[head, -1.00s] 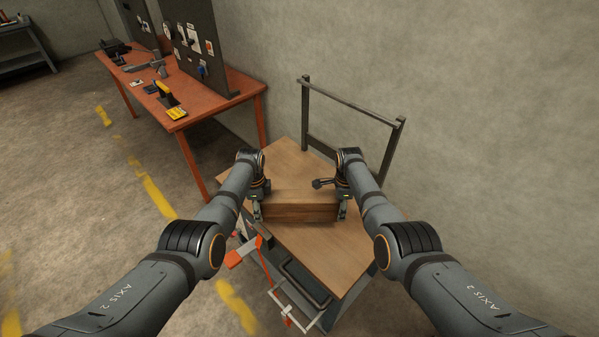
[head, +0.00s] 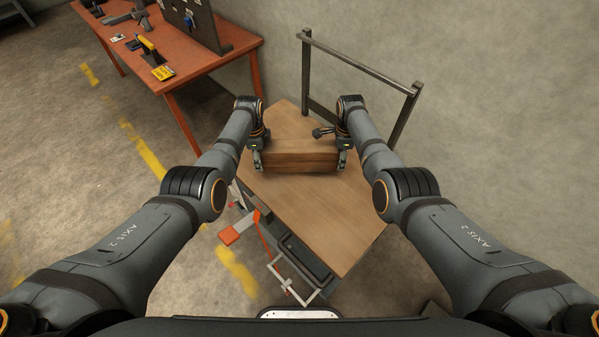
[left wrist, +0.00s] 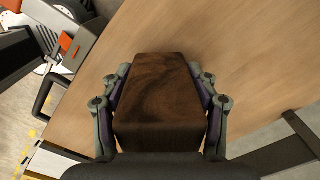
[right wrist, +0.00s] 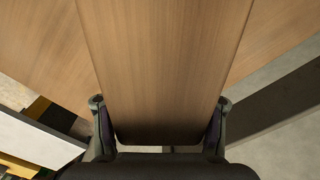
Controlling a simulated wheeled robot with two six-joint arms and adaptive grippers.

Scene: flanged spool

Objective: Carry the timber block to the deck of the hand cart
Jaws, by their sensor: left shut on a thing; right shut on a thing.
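The timber block (head: 300,157) is a brown wooden beam lying crosswise over the wooden deck (head: 318,215) of the hand cart. My left gripper (head: 258,160) is shut on its left end, and my right gripper (head: 342,157) is shut on its right end. In the left wrist view the dark end of the block (left wrist: 160,95) sits between both fingers. In the right wrist view the block (right wrist: 165,70) runs away from between the fingers. I cannot tell whether its underside touches the deck.
The cart's dark handle frame (head: 365,65) stands at the back against the wall. An orange workbench (head: 190,55) with tools is at the upper left. An orange and grey fitting (head: 238,228) sits at the cart's front left. The front of the deck is bare.

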